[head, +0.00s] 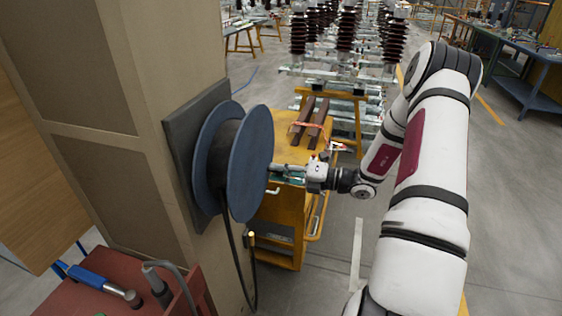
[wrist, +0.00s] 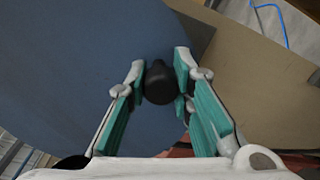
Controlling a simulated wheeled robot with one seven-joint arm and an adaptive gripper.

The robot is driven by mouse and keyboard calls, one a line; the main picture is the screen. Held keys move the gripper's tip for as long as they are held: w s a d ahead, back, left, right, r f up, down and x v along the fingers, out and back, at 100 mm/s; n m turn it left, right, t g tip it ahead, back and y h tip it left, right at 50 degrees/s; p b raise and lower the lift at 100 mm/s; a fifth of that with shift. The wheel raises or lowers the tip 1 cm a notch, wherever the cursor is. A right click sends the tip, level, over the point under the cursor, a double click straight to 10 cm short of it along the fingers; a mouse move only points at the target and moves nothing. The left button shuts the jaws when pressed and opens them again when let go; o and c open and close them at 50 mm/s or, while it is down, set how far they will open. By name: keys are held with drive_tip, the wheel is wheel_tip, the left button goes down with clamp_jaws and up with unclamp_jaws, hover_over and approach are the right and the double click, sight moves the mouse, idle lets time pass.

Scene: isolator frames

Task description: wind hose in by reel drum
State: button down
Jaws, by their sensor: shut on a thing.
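The reel drum (head: 254,165) has blue round flanges and is mounted on a grey plate on the side of a beige pillar. The black hose (head: 232,245) is wound between the flanges; its free part hangs down, loops low and rises to a yellowish tip (head: 252,235). My gripper (head: 274,172) reaches from the right to the outer flange. In the wrist view its green-padded fingers (wrist: 160,76) are shut around a black round knob (wrist: 159,86), in front of the blue flange face (wrist: 70,75). The knob is hidden in the head view.
A yellow cart (head: 285,245) with dark bars on top stands behind the drum. A red bench (head: 100,275) with a blue-handled hammer (head: 102,284) lies at lower left. Brown ribbed insulators (head: 345,28) stand on frames at the back. Open grey floor (head: 520,200) lies to the right.

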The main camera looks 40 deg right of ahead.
sight(254, 205)
drive_tip(key=s+a+f+m, duration=0.1)
drive_tip(key=m, duration=0.1)
drive_tip(key=s+a+f+m, duration=0.1)
drive_tip(key=s+a+m, duration=0.1)
drive_tip(key=m, duration=0.1)
drive_tip(key=s+a+f+m, duration=0.1)
drive_tip(key=a+m, duration=0.1)
drive_tip(key=m, duration=0.1)
drive_tip(key=shift+s+a+f, duration=0.2)
drive_tip(key=shift+s+f, duration=0.05)
drive_tip(key=shift+f, duration=0.15)
drive_tip(key=shift+s+a+m+y, duration=0.3)
drive_tip(key=shift+s+a+m, duration=0.4)
drive_tip(key=shift+a+m, duration=0.3)
drive_tip(key=shift+s+a+r+m+p, duration=0.15)
drive_tip(key=shift+s+a+m, duration=0.25)
drive_tip(key=shift+m, duration=0.25)
drive_tip(key=shift+s+a+r+m+p, duration=0.15)
drive_tip(key=shift+s+a+m, duration=0.2)
drive_tip(key=shift+m, duration=0.3)
drive_tip(key=shift+a, duration=0.1)
drive_tip(key=c, duration=1.4)
unclamp_jaws()
drive_tip(key=shift+o, duration=0.2)
